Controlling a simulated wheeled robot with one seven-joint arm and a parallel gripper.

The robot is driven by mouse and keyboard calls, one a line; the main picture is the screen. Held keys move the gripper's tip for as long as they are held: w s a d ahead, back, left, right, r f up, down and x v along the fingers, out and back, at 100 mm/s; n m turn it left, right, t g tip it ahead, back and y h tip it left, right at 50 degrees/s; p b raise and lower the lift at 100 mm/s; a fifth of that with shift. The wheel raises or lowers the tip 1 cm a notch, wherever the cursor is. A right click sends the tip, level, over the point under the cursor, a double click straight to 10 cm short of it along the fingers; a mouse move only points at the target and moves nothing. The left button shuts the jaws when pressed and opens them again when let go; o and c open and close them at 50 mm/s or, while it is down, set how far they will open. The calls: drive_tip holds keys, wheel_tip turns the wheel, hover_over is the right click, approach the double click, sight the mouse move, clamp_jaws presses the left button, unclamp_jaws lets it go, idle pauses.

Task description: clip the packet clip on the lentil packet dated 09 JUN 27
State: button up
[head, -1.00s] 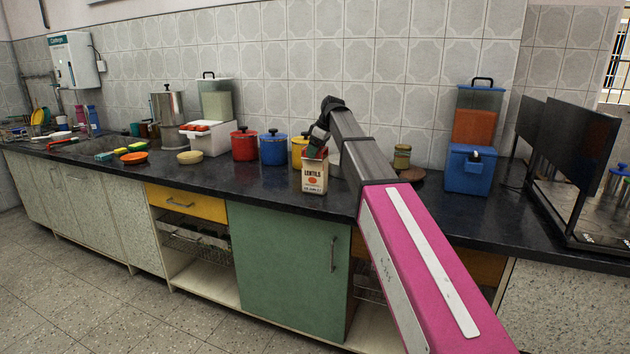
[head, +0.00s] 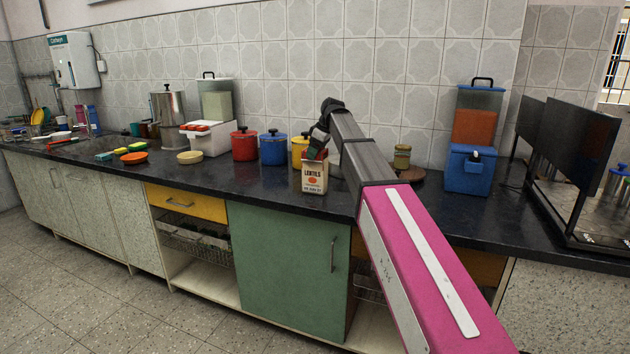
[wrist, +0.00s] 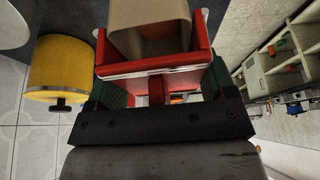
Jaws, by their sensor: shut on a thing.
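The lentil packet (head: 314,179) stands upright near the counter's front edge, its pale front marked LENTILS. The date print below is too small to read surely. My gripper (head: 318,149) is right above the packet's top. In the wrist view my gripper (wrist: 160,85) has its green fingers either side of the red packet clip (wrist: 155,66), shut on it. The beige top of the packet (wrist: 150,14) shows just beyond the clip, with red along its sides. I cannot tell whether the clip grips the packet or only lies against it.
Red (head: 244,144), blue (head: 273,148) and yellow (head: 298,152) canisters stand behind the packet, to its left. A brown jar (head: 402,157) and a blue box (head: 468,170) stand to the right. The counter (head: 240,183) left of the packet is clear.

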drive_tip(key=shift+f, duration=0.8)
idle(0.6)
drive_tip(key=o, duration=0.8)
drive_tip(key=shift+o, duration=0.2)
